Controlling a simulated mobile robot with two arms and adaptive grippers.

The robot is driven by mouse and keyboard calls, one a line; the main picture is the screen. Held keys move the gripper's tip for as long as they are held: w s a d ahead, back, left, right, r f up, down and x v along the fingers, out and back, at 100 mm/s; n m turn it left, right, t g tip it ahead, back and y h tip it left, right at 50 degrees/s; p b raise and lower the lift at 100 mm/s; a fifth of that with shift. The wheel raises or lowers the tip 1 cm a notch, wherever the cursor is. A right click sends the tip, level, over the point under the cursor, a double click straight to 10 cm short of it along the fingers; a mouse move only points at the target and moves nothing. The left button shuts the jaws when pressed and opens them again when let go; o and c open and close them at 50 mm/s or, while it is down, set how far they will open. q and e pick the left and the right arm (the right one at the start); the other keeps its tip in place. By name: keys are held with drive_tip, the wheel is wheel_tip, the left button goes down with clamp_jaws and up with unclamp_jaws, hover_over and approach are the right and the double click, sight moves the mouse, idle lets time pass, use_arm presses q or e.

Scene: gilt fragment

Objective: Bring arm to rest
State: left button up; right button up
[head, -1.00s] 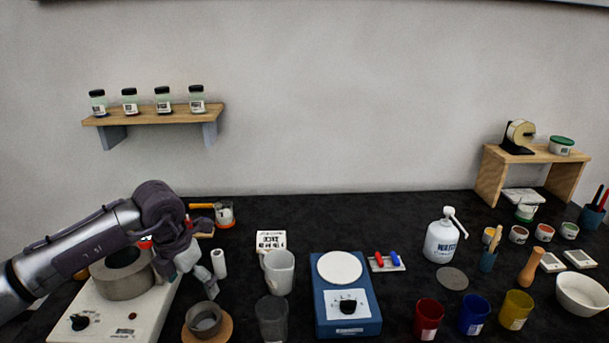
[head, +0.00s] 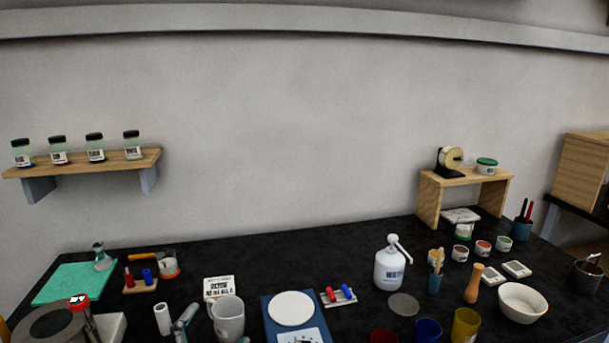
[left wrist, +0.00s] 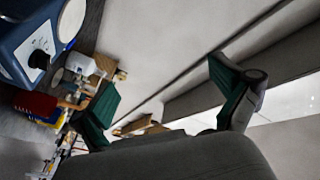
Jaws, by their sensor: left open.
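The rest of that arm is mostly out of the frame. In the left wrist view the gripper (left wrist: 165,100) has its two green-padded fingers spread wide, with nothing between them. It is tilted, with the wall behind the fingers and the blue device (left wrist: 22,50) at the upper left. My right gripper is in neither view.
A blue device with a white plate (head: 291,308) stands right of the mug. A white bottle (head: 389,265), a white bowl (head: 522,302) and coloured cups, including a yellow one (head: 465,325), stand further right. A wall shelf (head: 85,167) holds jars. Dark tabletop is clear toward the back middle.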

use_arm(q)
drive_tip(key=s+a+f+n+g+y, duration=0.25)
drive_tip(key=s+f+g, duration=0.2)
drive_tip(key=f, duration=0.35)
drive_tip(key=s+a+f+n+g+y, duration=0.2)
drive_tip(key=s+a+f+n+g, duration=0.25)
drive_tip(key=f, duration=0.25)
drive_tip(key=s+d+f+n+g+h, duration=0.1)
drive_tip(key=s+f+g, duration=0.2)
drive_tip(key=s+f, duration=0.35)
drive_tip(key=s+d+f+g, duration=0.1)
drive_tip(key=s+f+g, duration=0.25)
drive_tip(key=s, duration=0.65)
wheel_tip(320, 180, down, 26)
drive_tip(key=s+g, duration=0.1)
drive_tip(key=s, duration=0.1)
drive_tip(key=s+a+f, duration=0.1)
drive_tip(key=s+f, duration=0.6)
drive_tip(key=s+a+f+g, duration=0.1)
drive_tip(key=s+a+f, duration=0.1)
drive_tip(key=s+f, duration=0.5)
drive_tip(key=shift+s+a+f, duration=0.25)
drive_tip(key=shift+s+f, duration=0.15)
drive_tip(key=shift+s, duration=0.35)
